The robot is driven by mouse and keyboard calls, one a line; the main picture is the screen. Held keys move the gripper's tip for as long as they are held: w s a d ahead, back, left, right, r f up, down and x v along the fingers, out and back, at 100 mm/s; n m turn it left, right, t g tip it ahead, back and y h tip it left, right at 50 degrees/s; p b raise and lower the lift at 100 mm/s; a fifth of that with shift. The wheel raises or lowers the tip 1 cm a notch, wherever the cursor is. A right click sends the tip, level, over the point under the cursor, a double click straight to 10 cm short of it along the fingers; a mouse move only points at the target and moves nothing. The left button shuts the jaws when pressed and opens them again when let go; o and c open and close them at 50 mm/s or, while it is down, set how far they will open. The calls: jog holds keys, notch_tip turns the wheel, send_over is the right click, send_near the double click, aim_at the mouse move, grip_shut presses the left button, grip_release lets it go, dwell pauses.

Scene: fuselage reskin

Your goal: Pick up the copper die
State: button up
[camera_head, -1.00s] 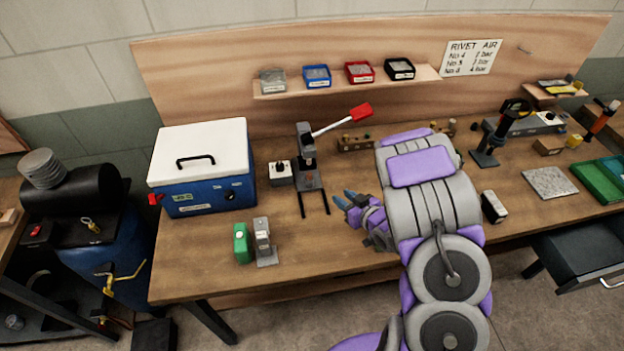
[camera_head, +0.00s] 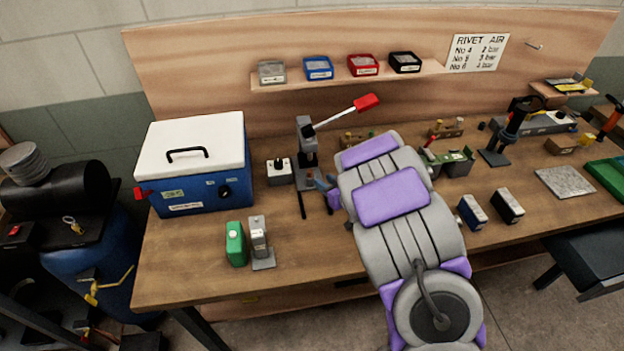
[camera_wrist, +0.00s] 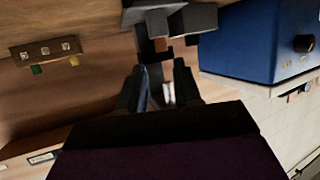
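My gripper (camera_wrist: 162,88) is open, its two dark fingers apart and pointing at the lever press. In the head view my gripper (camera_head: 328,188) shows as blue fingertips just right of the press (camera_head: 306,150), with the rest hidden behind my arm. In the wrist view, a small copper-brown piece (camera_wrist: 160,45) sits at the dark press parts (camera_wrist: 176,18), just beyond the fingertips. It may be the copper die, but it is too dark and small to be sure. A pale bright shape shows between the fingers. I cannot tell whether anything touches the fingers.
A blue box with a white lid (camera_head: 198,165) stands left of the press. A green block (camera_head: 235,243) and a grey upright tool (camera_head: 259,243) stand in front. A wooden rack (camera_wrist: 45,50) with small pegs lies behind. Dark blue (camera_head: 472,212) and black (camera_head: 508,206) blocks stand right of my arm.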

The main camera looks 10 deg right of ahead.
aim_at(311, 173)
jog(key=shift+w+a+f, duration=0.2)
jog(key=shift+w+a, duration=0.25)
jog(key=shift+a, duration=0.05)
jog(key=shift+w+a+f, duration=0.15)
jog(key=shift+w+a, duration=0.3)
jog(key=shift+w+d+f+b, duration=0.1)
jog(key=shift+w+f+b, duration=0.1)
jog(key=shift+w+b, duration=0.3)
jog(key=x, duration=0.1)
jog(key=b+x, duration=0.2)
jog(key=shift+w+d+f, duration=0.1)
jog(key=shift+w+d, duration=0.1)
jog(key=shift+w, duration=0.3)
jog(key=shift+a, duration=0.35)
jog(key=shift+c, duration=1)
jog(key=shift+d, duration=0.2)
grip_shut()
